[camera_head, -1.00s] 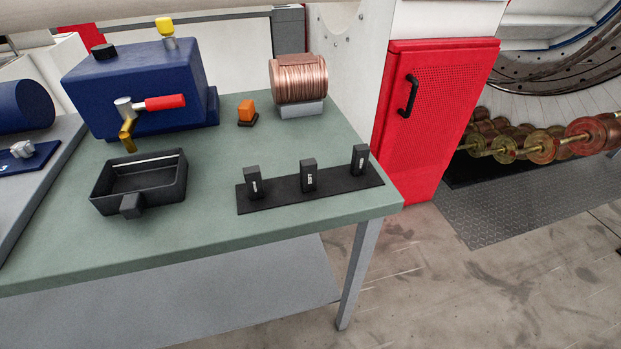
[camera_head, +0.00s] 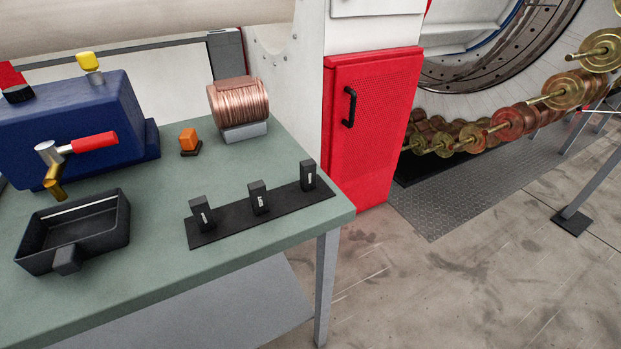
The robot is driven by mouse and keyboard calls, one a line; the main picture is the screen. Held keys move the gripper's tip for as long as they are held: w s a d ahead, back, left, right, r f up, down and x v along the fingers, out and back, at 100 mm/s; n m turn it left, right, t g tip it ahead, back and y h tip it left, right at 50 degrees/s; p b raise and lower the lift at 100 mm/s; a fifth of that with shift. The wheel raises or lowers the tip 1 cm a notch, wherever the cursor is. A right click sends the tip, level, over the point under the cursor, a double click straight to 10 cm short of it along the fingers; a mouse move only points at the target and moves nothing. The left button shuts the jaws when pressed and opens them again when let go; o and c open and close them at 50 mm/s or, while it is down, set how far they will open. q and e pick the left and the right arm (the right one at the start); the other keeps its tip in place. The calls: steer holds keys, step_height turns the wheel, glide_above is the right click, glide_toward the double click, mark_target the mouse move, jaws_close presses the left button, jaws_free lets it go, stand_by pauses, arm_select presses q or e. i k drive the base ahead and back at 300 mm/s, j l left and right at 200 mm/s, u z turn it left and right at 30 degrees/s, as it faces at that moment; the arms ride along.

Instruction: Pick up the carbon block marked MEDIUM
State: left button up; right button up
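Three upright black carbon blocks stand in a row on a flat black strip (camera_head: 232,221) near the table's right front edge. They are the left block (camera_head: 202,216), the middle block (camera_head: 259,199) and the right block (camera_head: 308,176). Each has a small white marking on its front face. The markings are too small to read with certainty, so I cannot tell which block says MEDIUM. Neither of my grippers shows in the head view.
The green-topped table (camera_head: 190,262) also holds a black tray (camera_head: 122,222), a blue tank (camera_head: 75,115) with a red-handled tap, an orange item (camera_head: 188,140) and a copper coil (camera_head: 239,103). A red cabinet (camera_head: 370,130) stands behind the table's right end. Floor at right is mostly open.

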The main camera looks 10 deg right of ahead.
mark_target(199, 207)
steer(key=u, duration=1.25)
steer(key=k+j+u, duration=0.3)
steer(key=k+l, duration=0.1)
